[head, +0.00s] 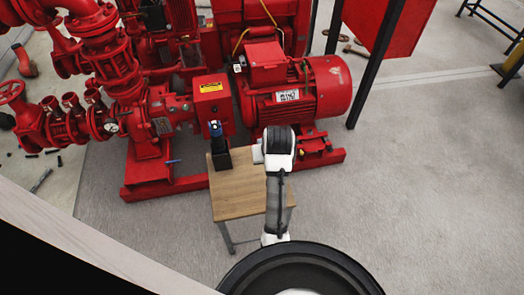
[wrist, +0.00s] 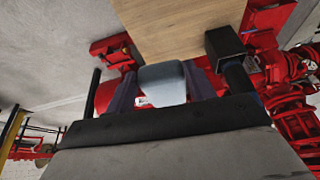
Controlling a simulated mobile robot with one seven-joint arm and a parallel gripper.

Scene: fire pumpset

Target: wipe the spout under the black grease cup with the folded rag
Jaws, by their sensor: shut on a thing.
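In the wrist view my gripper (wrist: 162,88) is shut on a pale grey-blue folded piece, the folded rag (wrist: 163,80), between its two dark fingers. The rag is seen near the edge of a wooden table top (wrist: 175,25); I cannot tell its height or whether it touches anything. In the head view my own arm covers most of the gripper, at the right side of the small table (head: 240,188). I cannot make out the black grease cup or its spout in either view.
A black open box (wrist: 225,42) stands on the table; in the head view the black box (head: 221,160) has a blue-topped item above it. The red motor (head: 300,90) and red pump (head: 150,120) stand behind. Grey floor (head: 400,190) at the right is clear.

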